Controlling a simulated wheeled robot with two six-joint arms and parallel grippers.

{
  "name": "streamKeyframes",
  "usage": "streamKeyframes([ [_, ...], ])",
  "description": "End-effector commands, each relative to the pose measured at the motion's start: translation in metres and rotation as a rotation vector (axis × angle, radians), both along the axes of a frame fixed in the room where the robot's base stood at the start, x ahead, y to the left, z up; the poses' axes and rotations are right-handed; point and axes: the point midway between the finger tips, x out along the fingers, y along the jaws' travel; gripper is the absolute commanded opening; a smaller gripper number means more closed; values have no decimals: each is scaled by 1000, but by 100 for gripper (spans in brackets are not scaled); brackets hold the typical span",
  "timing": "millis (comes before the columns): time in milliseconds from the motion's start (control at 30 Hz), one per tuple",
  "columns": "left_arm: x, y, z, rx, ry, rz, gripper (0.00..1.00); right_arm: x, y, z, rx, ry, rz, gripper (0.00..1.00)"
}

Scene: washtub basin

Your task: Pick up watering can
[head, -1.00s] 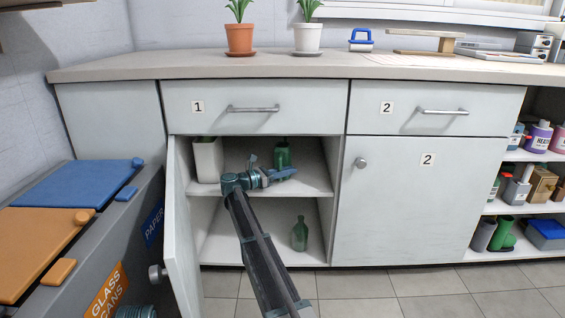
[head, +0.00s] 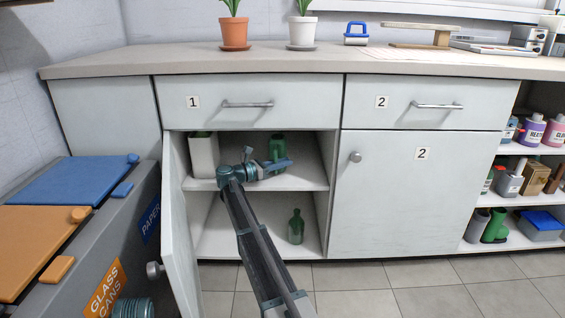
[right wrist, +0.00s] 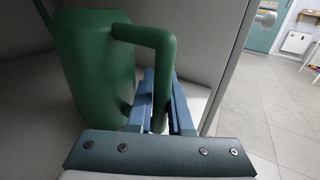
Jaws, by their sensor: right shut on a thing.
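The green watering can (head: 278,141) is at the upper shelf of the open cabinet under drawer 1. In the right wrist view its body (right wrist: 95,65) is on the left and its looped handle (right wrist: 164,62) comes down toward me. My right gripper (head: 280,166) reaches into the cabinet from the front. Its blue fingers (right wrist: 162,108) are shut on the can's handle, one on each side. The can looks upright. Part of it is hidden behind my gripper in the head view, and I cannot tell whether its base touches the shelf. My left gripper is not in view.
A white container (head: 204,157) stands left on the same shelf (head: 312,178). A green bottle (head: 296,228) stands on the cabinet floor. The open door (head: 180,225) is left of my arm, beside the recycling bins (head: 70,188). The right cabinet door (head: 385,200) is closed.

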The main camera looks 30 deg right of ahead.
Motion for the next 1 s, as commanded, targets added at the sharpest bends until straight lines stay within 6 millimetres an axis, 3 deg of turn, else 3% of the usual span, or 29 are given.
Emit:
streamKeyframes([
  [33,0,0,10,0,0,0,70,0,0,10,-4,-2,0,0],
  [267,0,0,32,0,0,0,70,0,0,33,-4,-2,0,0],
  [800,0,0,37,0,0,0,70,-85,79,38,-4,-2,2,0],
  [1000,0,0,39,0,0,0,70,-105,99,40,-4,-2,2,0],
])
